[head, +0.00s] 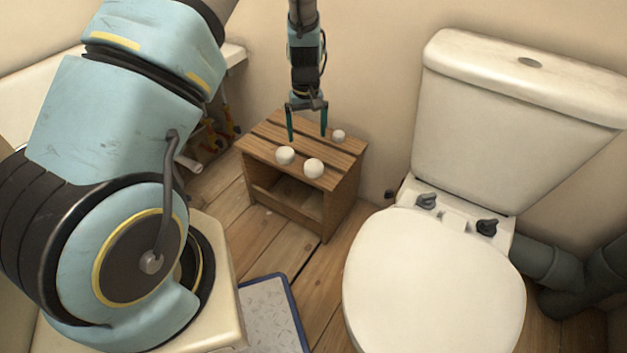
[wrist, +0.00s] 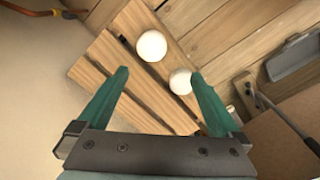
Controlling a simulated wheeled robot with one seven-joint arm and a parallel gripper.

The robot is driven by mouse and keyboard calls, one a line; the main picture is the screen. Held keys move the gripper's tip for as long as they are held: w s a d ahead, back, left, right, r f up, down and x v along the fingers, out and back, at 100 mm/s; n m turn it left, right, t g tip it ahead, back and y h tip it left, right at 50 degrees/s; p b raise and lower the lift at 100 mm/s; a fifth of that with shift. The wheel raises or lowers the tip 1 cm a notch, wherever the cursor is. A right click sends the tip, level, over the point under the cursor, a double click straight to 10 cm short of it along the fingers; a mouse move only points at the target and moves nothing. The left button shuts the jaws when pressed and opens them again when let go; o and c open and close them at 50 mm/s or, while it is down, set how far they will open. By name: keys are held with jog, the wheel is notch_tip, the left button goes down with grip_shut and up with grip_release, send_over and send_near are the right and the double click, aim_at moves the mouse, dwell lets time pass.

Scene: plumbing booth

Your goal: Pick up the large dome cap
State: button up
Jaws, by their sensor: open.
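Three white rounded caps sit on the slatted top of a small wooden stand in the head view. The front cap (head: 314,168) looks largest, the left cap (head: 285,155) is close in size, and the back right cap (head: 338,136) is smallest. My gripper (head: 307,139) is open and empty, pointing down above the stand, behind the two bigger caps. In the wrist view two caps show beyond my open fingers (wrist: 159,73): a bigger-looking cap (wrist: 151,46) and a smaller-looking one (wrist: 180,81) near the right fingertip. I cannot tell surely which cap is which between views.
The wooden stand (head: 337,187) has an open front. A toilet (head: 435,280) stands close on its right, with the wall behind. A blue-edged mat (head: 268,315) lies on the plank floor in front.

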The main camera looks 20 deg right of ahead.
send_over(313, 162)
notch_tip(313, 162, down, 7)
jog(key=shift+w+a+r+b, duration=0.15)
jog(key=shift+r+b, duration=0.05)
jog(key=shift+b, duration=0.2)
jog(key=shift+s+d+f+b, duration=0.1)
jog(key=shift+f+b, duration=0.15)
jog(key=shift+f, duration=1.35)
jog(key=shift+s+d+f+b, duration=0.1)
jog(key=shift+f+b, duration=0.1)
jog(key=shift+f, duration=1.35)
jog(key=c, duration=1.2)
